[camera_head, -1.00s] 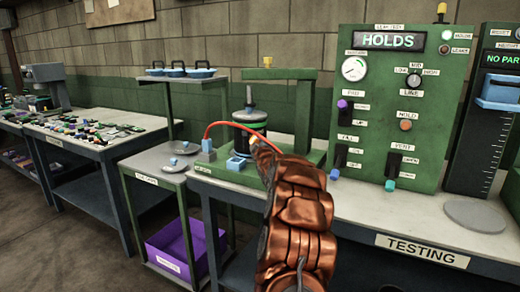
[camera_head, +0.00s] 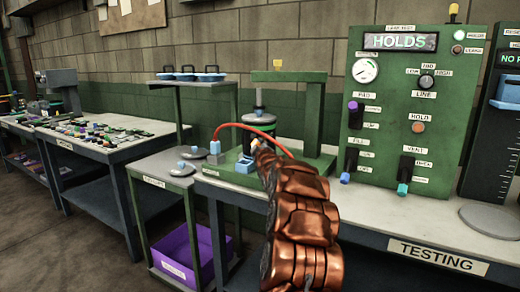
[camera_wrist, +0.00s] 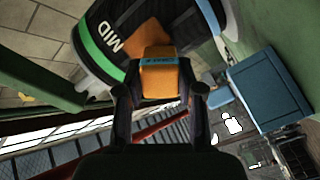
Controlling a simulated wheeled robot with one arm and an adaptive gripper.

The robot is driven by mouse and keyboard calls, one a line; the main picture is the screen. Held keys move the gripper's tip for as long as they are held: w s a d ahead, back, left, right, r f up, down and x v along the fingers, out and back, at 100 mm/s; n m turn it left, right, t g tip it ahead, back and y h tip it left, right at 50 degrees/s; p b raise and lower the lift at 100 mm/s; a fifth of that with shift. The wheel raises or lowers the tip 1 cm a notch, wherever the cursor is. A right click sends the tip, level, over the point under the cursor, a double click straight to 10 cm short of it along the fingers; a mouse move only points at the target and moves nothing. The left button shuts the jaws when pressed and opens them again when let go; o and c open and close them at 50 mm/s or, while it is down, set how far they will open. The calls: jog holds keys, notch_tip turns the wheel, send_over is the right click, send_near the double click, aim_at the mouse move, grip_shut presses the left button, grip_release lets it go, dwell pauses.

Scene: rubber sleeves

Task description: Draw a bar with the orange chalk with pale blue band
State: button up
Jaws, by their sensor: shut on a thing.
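My gripper (camera_wrist: 160,97) is shut on the orange chalk with the pale blue band (camera_wrist: 160,82), which shows between the fingers in the wrist view. Just beyond the chalk is a dark sleeve (camera_wrist: 112,38) with a green band and the word MID. An orange patch (camera_wrist: 172,18) shows on its dark side, above the chalk. Whether the chalk touches the sleeve I cannot tell. In the head view the sleeve (camera_head: 258,128) stands in a green test frame (camera_head: 316,120), with my gripper (camera_head: 260,146) low in front of it. The chalk is too small there to make out well.
A green panel (camera_head: 403,85) reading HOLDS stands right of the frame on the testing bench (camera_head: 345,205). A red hose arches over my gripper. A blue block (camera_wrist: 268,95) is close on the right in the wrist view. A side table (camera_head: 165,170) stands left.

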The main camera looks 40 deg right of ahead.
jog(key=shift+s+a+f+b, duration=0.2)
jog(key=shift+s+a+b, duration=0.05)
jog(key=shift+s+b, duration=0.4)
jog(key=shift+r+b+v, duration=0.1)
jog(key=shift+b+v, duration=0.9)
jog(key=shift+v, duration=0.1)
jog(key=shift+r+b+v, duration=0.15)
jog(key=shift+b+v, duration=0.8)
jog(key=shift+v, duration=0.15)
jog(key=shift+s, duration=0.15)
jog(key=shift+b+v, duration=1.1)
jog(key=shift+v, duration=0.3)
jog(key=shift+f, duration=0.1)
